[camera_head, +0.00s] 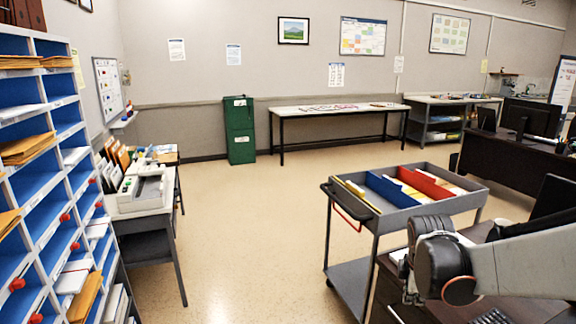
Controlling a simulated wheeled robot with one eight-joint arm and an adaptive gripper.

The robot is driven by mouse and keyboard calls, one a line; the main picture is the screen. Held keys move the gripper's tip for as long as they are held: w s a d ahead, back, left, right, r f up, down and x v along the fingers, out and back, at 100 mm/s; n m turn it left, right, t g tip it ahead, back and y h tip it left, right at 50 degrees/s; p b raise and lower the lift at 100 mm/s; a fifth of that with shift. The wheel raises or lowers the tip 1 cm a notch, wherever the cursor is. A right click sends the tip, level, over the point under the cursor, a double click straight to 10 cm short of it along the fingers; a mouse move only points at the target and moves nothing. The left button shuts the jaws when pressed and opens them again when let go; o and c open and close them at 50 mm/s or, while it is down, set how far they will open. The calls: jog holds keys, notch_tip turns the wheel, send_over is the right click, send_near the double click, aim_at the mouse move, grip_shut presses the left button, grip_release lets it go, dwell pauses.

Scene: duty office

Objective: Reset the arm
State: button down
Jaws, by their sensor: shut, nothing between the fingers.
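Part of my own arm reaches in from the right edge, low in the picture. A light grey link runs to a dark grey joint, which sits in front of the desk on the right and near the cart.
A grey cart (356,268) with folders in its top tray stands just beyond my arm. A dark desk (392,290) is under the arm. Blue-lined pigeonhole shelves (52,190) fill the left. A green cabinet (239,128) and a long table (300,110) stand behind. The middle floor is clear.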

jog(key=s+a+r+m+t, duration=0.1)
jog(key=s+a+r+m, duration=0.2)
jog(key=s+m, duration=0.2)
jog(key=s+a+r+m+t+y, duration=0.1)
jog(key=s+a+r+m, duration=0.2)
jog(key=s, duration=0.4)
jog(key=s+a+r+m+t+y, duration=0.1)
jog(key=s+a+r+m+t, duration=0.1)
jog(key=s+a+m, duration=0.3)
jog(key=shift+s+r+m, duration=0.75)
jog(key=shift+s+m, duration=0.05)
jog(key=shift+s, duration=0.25)
